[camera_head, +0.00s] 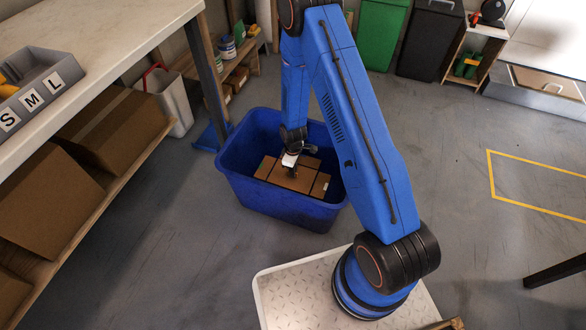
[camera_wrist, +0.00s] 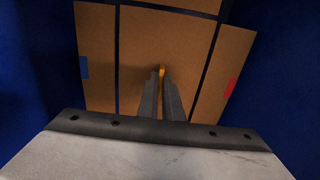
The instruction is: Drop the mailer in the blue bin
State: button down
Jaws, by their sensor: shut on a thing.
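My gripper (camera_head: 292,171) reaches down inside the bin's rim. In the wrist view, its fingertips (camera_wrist: 161,80) are close together around a small orange-lit edge. The exact grip and the contact with the bin floor are hidden.
A workbench (camera_head: 100,45) with a grey sorting tray (camera_head: 40,90) stands at the left, with cardboard boxes (camera_head: 115,130) below. Green (camera_head: 380,35) and black (camera_head: 428,40) bins are at the back.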

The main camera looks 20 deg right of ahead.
jog(key=shift+f, duration=2.7)
jog(key=shift+f, duration=0.1)
jog(key=shift+f, duration=3.9)
jog(key=c, duration=1.8)
grip_release()
jog(key=shift+c, duration=0.2)
